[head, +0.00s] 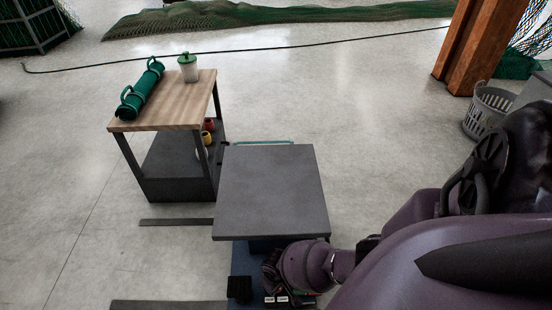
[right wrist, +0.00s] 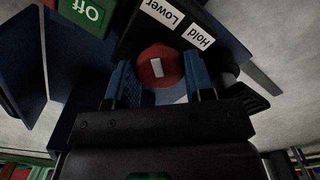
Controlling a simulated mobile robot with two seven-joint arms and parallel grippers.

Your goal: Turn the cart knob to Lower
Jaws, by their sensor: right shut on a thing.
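The cart (head: 270,190) has a flat grey top and a dark blue lower part. In the right wrist view the red round knob (right wrist: 152,58) carries a short white mark. The mark stands nearly upright in the picture; I cannot tell for certain which label it points to. The labels Lower (right wrist: 163,13) and Hold (right wrist: 198,37) sit on the black panel just beyond the knob. My right gripper (right wrist: 158,82) is shut on the knob, one blue finger on each side. In the head view my right gripper (head: 271,276) is at the cart's near end, mostly hidden by its wrist. My left gripper is out of view.
A green Off label (right wrist: 92,12) is beside the black panel. A basket (head: 487,110) and a brown post (head: 485,45) are at right. Floor at left is mostly clear.

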